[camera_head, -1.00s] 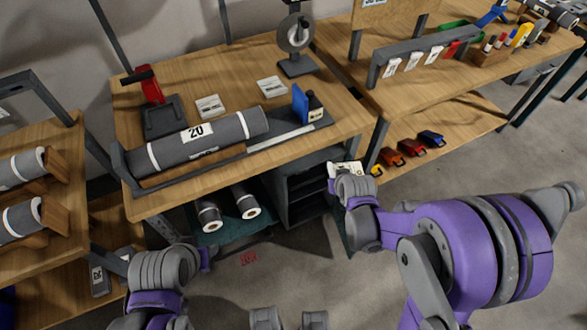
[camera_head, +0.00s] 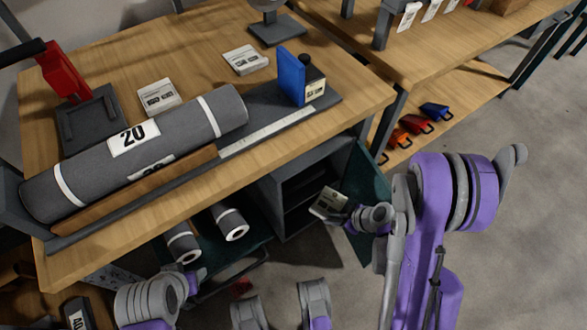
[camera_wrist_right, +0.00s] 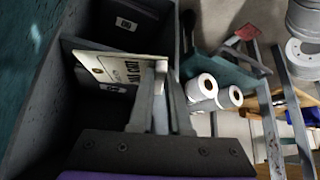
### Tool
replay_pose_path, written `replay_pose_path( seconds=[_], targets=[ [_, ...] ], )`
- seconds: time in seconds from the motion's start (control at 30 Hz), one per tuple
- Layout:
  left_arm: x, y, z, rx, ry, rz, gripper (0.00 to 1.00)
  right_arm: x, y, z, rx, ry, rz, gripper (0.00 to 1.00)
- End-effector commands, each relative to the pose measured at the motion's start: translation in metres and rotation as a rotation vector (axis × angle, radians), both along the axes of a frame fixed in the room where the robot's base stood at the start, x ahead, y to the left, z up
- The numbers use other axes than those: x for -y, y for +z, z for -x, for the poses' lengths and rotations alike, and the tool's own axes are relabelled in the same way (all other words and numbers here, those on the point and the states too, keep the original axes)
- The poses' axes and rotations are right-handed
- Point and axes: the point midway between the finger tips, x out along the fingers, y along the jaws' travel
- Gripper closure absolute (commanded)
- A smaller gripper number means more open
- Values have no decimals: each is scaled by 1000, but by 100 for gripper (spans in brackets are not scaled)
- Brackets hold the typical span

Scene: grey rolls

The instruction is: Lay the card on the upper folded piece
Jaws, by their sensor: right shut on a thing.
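My right gripper (camera_head: 350,214) is shut on a white card (camera_head: 328,203) with dark print, in front of the open grey cabinet (camera_head: 265,205) under the bench. In the right wrist view the card (camera_wrist_right: 112,68) is tilted between the fingers of the gripper (camera_wrist_right: 158,85), at the cabinet opening. Dark grey pieces with white labels show inside the cabinet: one (camera_wrist_right: 127,12) in the upper compartment of that view, and a label (camera_wrist_right: 115,88) below the card, partly hidden. I cannot tell which is the upper folded piece. My left gripper (camera_head: 198,284) is low at the left, jaws unclear.
The green cabinet door (camera_head: 370,195) stands open to the right of the card. Two grey rolls (camera_head: 230,222) lie on a low shelf left of the cabinet. A large roll labelled 20 (camera_head: 190,125) lies on the bench above.

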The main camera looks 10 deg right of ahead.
Motion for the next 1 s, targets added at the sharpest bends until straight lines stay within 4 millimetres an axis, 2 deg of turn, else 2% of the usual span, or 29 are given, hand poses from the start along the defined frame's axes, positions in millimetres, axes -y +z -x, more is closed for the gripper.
replay_pose_path(
  seconds=[0.17,0.27,0.37,0.6,0.73,0.97,1.0],
  targets=[
    [0,39,6,10,0,0,50,-11,9,-25,4,8,0,100],
    [0,57,8,16,0,0,50,-21,9,-52,5,8,1,100],
    [0,52,7,14,0,0,50,-30,3,-77,2,7,0,100],
    [0,47,7,13,0,0,50,-50,0,-134,1,3,1,100],
    [0,47,7,13,0,0,50,-56,1,-151,1,3,1,100],
    [0,46,7,12,0,0,50,-61,1,-166,1,2,1,100],
    [0,43,6,11,0,0,50,-61,-5,-167,0,0,2,100]
  ],
)
